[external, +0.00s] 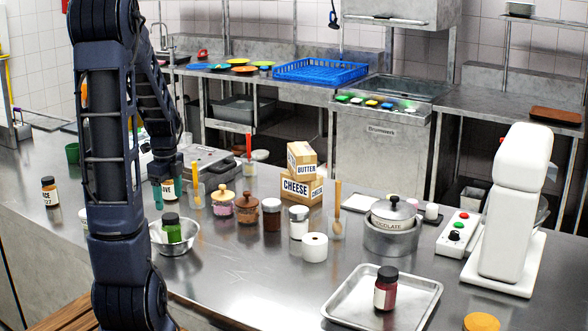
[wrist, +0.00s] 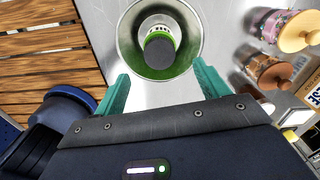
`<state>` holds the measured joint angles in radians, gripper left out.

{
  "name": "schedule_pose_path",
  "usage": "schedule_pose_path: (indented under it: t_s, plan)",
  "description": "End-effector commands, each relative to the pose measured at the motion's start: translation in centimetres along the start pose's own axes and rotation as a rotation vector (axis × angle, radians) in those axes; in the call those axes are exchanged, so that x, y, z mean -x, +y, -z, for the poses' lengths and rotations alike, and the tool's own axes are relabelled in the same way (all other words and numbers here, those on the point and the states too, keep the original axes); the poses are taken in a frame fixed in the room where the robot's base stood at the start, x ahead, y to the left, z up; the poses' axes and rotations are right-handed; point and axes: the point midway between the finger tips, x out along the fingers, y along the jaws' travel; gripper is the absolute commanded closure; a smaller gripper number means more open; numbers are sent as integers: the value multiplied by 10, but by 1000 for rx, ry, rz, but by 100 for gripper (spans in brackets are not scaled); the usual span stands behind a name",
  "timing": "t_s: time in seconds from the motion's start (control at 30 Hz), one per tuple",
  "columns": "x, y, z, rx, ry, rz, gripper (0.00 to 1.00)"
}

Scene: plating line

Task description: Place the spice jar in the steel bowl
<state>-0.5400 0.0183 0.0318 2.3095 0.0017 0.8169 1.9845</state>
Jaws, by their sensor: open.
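The spice jar (external: 174,232), with green contents and a dark lid, stands inside the steel bowl (external: 190,243) on the counter. The wrist view shows the jar (wrist: 158,34) in the bowl (wrist: 128,38) from above, its dark lid facing the camera. The jar looks roughly upright, perhaps slightly leaning; its base is hidden. My gripper (external: 168,190) is above the bowl with its teal fingers apart and nothing between them. In the wrist view the open gripper (wrist: 160,75) has its fingers at either side of the bowl's near rim, clear of the jar.
Another jar (external: 49,192) stands at the left. A metal tray (external: 420,300) holds a red jar (external: 385,290). Cheese and butter boxes (external: 301,188) stand mid-counter. Clear counter lies in front of the pots.

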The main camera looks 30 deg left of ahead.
Motion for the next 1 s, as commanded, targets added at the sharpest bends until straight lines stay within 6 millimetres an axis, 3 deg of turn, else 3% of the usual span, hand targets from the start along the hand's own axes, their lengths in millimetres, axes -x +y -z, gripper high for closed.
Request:
schedule_pose_path:
  t_s: [0.1,0.33,0.47,0.67,1.0]
  plan:
    - [12,0,0,-1,-1,2,26]
    - [18,0,1,3,0,1,26]
    - [28,3,14,54,-6,19,26]
    - [64,19,62,276,-9,89,26]
    - [115,71,143,725,64,215,26]
